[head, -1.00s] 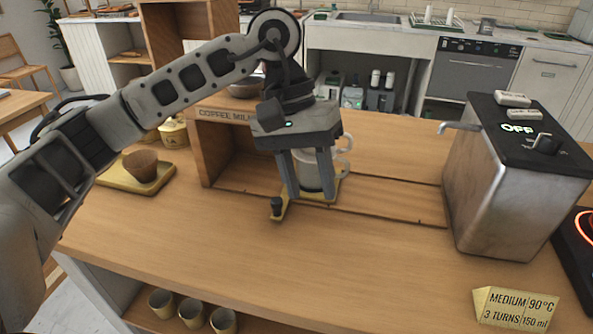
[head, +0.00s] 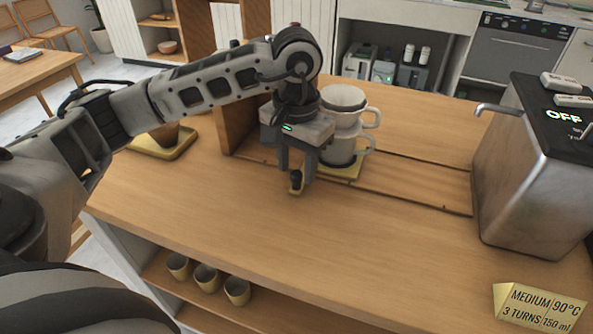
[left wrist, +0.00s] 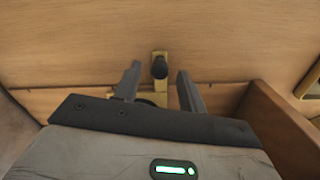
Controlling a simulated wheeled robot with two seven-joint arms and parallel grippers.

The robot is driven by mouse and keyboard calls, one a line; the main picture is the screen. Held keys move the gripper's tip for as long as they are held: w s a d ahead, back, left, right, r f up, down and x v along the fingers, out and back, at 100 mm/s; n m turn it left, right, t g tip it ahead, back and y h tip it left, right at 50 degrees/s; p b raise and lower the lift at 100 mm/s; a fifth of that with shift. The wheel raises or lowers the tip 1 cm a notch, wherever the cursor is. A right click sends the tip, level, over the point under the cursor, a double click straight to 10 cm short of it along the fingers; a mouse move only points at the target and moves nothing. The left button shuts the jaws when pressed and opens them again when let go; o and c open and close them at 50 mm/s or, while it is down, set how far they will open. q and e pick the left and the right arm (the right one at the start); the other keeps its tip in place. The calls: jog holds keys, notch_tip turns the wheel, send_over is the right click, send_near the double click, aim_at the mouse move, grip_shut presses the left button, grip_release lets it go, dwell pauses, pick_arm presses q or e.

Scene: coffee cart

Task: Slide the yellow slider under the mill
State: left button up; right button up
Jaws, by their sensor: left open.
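The yellow slider (head: 352,170) lies in the grooved track on the counter, just right of the wooden mill housing (head: 232,120). A white cup (head: 340,150) with a white dripper (head: 346,98) on top stands on it. The slider's dark knob (head: 297,177) sits on a yellow tab at its front. My left gripper (head: 297,172) is open, its fingers pointing down on either side of the knob. In the left wrist view the knob (left wrist: 159,68) shows between the fingertips, with a gap on each side. The arm hides part of the mill. My right gripper is out of view.
A metal boiler (head: 520,170) with a spout stands at the right. A yellow sign (head: 538,307) is at the front right. A yellow tray (head: 165,145) lies left of the mill. Several cups sit on the shelf below. The counter front is clear.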

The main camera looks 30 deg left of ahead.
pick_arm(q)
jog(key=shift+f, duration=1.25)
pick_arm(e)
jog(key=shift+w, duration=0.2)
